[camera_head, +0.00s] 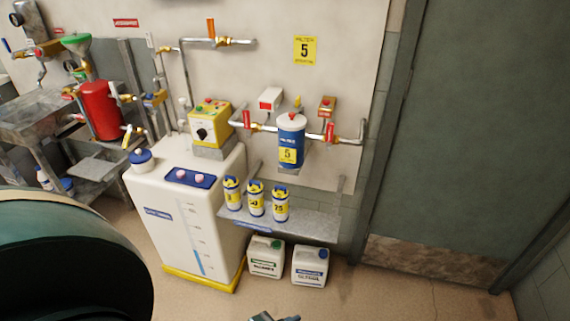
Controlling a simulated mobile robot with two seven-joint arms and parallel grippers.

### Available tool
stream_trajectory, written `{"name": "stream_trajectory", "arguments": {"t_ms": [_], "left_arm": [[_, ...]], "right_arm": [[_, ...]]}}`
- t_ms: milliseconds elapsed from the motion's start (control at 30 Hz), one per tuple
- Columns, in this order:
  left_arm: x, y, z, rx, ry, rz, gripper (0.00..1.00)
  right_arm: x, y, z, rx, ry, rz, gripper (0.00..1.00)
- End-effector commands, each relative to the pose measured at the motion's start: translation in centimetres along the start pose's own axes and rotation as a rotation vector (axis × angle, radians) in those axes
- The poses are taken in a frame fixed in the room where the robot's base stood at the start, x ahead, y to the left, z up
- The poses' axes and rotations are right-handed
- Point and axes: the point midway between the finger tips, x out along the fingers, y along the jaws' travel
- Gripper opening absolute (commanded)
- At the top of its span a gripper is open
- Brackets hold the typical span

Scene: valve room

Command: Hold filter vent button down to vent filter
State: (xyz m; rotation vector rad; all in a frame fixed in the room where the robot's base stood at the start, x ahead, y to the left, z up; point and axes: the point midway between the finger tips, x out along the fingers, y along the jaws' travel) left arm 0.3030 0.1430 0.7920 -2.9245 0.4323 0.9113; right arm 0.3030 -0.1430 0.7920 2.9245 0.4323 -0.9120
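The blue filter housing (289,147) with a white lid and a yellow "5" label is mounted on the pipe at the wall. A small red button (292,116) shows on its lid, and nothing touches it. Whether it is pressed is too small to tell. A dark, rounded part of my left arm fills the lower left. The tip of a gripper (275,317), apparently my left one, just shows at the bottom edge, well below and apart from the filter. Its fingers are mostly cut off. My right gripper is out of view.
Red-handled valves (330,131) flank the filter. A shelf (312,222) below holds several small yellow-labelled cartridges (256,200). A white tank (180,230) with a yellow control box (210,122) stands left. Two jugs (309,266) stand on the floor. Floor at lower right is clear.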

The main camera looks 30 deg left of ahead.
Motion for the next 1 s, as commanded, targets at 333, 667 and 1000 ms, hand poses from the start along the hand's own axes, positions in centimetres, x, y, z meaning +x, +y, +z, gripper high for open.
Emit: {"name": "stream_trajectory", "arguments": {"t_ms": [333, 667, 1000], "left_arm": [[0.01, 0.01, -0.02, 0.000, 0.000, 0.000, 0.00], [0.01, 0.01, -0.02, 0.000, 0.000, 0.000, 0.00], [0.01, 0.01, -0.01, 0.000, 0.000, 0.000, 0.00]], "right_arm": [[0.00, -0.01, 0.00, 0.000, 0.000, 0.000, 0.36], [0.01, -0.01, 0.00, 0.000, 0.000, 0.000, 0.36], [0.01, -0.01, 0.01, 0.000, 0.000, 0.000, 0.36]]}}
